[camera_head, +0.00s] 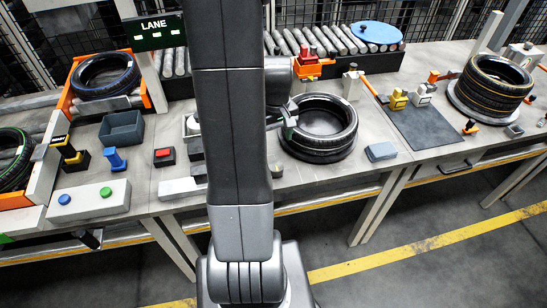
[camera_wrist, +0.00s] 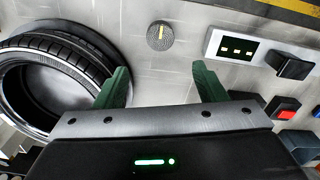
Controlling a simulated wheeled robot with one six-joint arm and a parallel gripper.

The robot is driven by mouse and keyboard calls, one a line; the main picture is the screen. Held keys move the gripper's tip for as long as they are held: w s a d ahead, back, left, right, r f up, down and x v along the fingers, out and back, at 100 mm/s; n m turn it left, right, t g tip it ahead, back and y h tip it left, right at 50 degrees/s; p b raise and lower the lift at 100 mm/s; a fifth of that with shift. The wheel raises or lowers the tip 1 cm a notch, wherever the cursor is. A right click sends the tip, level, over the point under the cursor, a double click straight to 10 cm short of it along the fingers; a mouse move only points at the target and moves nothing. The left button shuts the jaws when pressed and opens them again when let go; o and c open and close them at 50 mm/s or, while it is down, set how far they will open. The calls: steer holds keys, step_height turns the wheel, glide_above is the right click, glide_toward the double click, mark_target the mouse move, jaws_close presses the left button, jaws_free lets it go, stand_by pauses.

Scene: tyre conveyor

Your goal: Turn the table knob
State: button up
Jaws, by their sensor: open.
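The table knob (camera_wrist: 160,35) is a small round grey dial with a yellow mark line, standing on the grey table top in the wrist view. Its line runs roughly up and down in that picture. My gripper (camera_wrist: 161,76) is open, with its two green fingers apart and nothing between them. The knob shows beyond the gap between the fingertips and is not touched. In the head view my arm covers much of this area, and my gripper (camera_head: 287,121) shows only in part beside the tyre.
A black tyre (camera_wrist: 80,62) lies close to one finger; it also shows in the head view (camera_head: 318,145). On the knob's other side are a white display panel (camera_wrist: 236,46), a black lever (camera_wrist: 289,66) and a red button (camera_wrist: 286,111). Bare table surrounds the knob.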

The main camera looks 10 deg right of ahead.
mark_target(276, 164)
step_height(276, 164, down, 13)
steer(key=shift+r+p, duration=0.1)
steer(key=shift+p, duration=0.4)
steer(key=c, duration=1)
